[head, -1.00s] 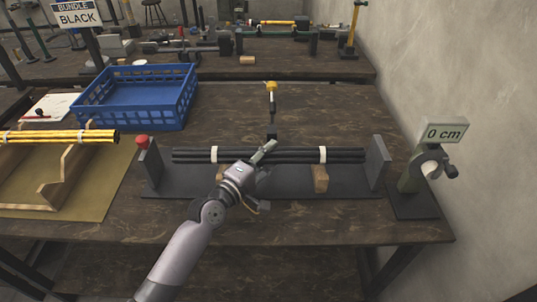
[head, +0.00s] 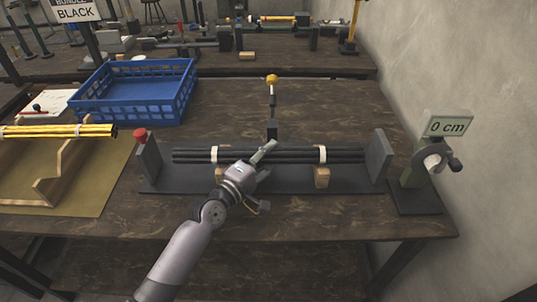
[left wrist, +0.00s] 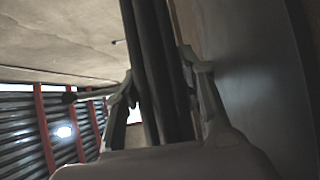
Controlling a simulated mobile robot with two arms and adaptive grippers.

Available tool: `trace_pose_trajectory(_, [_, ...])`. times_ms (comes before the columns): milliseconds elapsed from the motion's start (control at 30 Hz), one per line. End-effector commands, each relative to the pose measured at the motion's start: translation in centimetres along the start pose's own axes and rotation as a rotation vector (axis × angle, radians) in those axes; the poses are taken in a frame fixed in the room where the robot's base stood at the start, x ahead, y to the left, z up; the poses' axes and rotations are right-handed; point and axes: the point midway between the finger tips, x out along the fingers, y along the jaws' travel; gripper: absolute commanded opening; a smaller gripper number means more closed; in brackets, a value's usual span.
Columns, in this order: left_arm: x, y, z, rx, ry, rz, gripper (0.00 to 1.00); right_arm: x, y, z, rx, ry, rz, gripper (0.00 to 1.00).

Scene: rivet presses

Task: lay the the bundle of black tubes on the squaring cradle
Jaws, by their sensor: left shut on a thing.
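The bundle of black tubes (head: 290,156) is tied with two white bands and lies level, left to right, along the squaring cradle (head: 165,178). The cradle has a dark base, an upright end plate on each side and wooden rests (head: 322,177) under the tubes. I cannot tell whether the tubes touch the rests. My left gripper (head: 264,158) is shut on the bundle near its middle. In the left wrist view the black tubes (left wrist: 158,75) run between the two fingers (left wrist: 160,95). My right gripper is not in view.
A post with a yellow knob (head: 272,80) stands behind the cradle. A red button (head: 140,135) is by its left plate. A gauge reading 0 cm (head: 448,127) stands at the right. A blue crate (head: 135,112) and yellow tubes (head: 60,131) on a wooden stand are at the left.

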Motion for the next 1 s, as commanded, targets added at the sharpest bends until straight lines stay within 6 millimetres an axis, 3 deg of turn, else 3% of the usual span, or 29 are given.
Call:
trace_pose_trajectory(167, [0.1, 0.0, -0.1, 0.001, 0.002, 0.010, 0.00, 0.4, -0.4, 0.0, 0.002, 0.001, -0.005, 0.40])
trace_pose_trajectory(200, [0.1, 0.1, -0.1, 0.002, 0.002, 0.010, 0.39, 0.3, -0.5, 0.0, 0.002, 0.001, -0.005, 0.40])
trace_pose_trajectory(500, [0.0, -0.1, 0.0, 0.001, 0.001, 0.005, 0.59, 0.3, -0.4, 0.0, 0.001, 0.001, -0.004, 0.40])
trace_pose_trajectory(733, [0.0, -0.3, 0.0, 0.000, 0.001, 0.002, 0.60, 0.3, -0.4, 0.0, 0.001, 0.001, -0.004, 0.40])
trace_pose_trajectory(833, [-0.1, -0.8, 0.0, 0.000, -0.001, -0.008, 0.60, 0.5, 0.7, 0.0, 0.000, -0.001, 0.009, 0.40])
trace_pose_trajectory(1000, [-1.6, -0.7, 0.0, -0.001, 0.000, -0.005, 0.60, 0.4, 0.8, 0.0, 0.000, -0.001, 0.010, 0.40])
